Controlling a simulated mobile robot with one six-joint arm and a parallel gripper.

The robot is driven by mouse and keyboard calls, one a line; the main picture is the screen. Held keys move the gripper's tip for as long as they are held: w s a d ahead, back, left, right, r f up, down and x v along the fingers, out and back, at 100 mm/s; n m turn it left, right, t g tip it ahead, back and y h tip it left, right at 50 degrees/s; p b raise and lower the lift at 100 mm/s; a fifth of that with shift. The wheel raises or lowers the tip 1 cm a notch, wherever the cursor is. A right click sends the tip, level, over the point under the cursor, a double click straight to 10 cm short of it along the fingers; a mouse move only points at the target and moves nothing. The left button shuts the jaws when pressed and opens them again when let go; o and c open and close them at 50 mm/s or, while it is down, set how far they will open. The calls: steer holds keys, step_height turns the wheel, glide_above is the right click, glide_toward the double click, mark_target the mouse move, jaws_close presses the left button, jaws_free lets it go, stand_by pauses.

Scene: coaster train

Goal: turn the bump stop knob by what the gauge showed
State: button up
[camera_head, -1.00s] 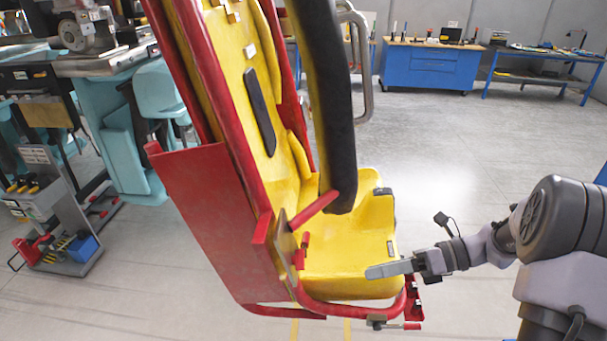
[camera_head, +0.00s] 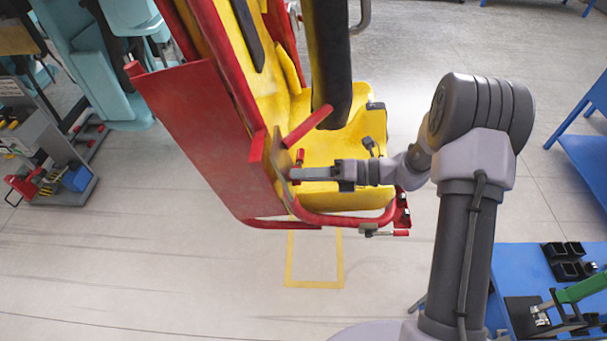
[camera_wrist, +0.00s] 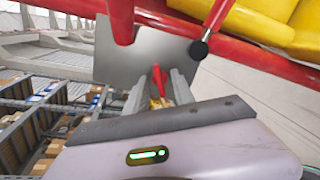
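A small red knob (camera_wrist: 157,80) on a brass-coloured stem shows between my gripper's fingers in the wrist view; it appears to be the bump stop knob. My gripper (camera_wrist: 158,86) is open, with a finger on each side of the knob. Whether either finger touches it I cannot tell. A grey metal plate (camera_wrist: 118,52) stands just beyond. In the head view my gripper (camera_head: 293,174) reaches leftward to the plate (camera_head: 279,156) at the seat's side. A small red part (camera_head: 300,157) shows just above the fingertips there. No gauge can be made out.
The yellow seat (camera_head: 340,150) with its red shell (camera_head: 205,140) surrounds the plate. A red lever (camera_head: 307,126) and the dark restraint (camera_head: 330,65) are close above my gripper. A blue table (camera_head: 520,265) stands at lower right. The floor in front is clear.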

steer(key=shift+a, duration=0.15)
jaws_close()
steer(key=shift+n, duration=0.3)
steer(key=shift+w+n+g+b, duration=0.1)
steer(key=shift+n+g+b, duration=0.45)
steer(key=shift+n+b, duration=5.6)
steer(key=shift+w+n+g+b, duration=0.1)
steer(key=shift+n+g+b, duration=0.45)
steer(key=shift+n+b, duration=5.55)
steer(key=n+p, duration=0.3)
steer(key=n, duration=0.1)
steer(key=shift+r+p, duration=0.1)
steer(key=shift+p, duration=0.3)
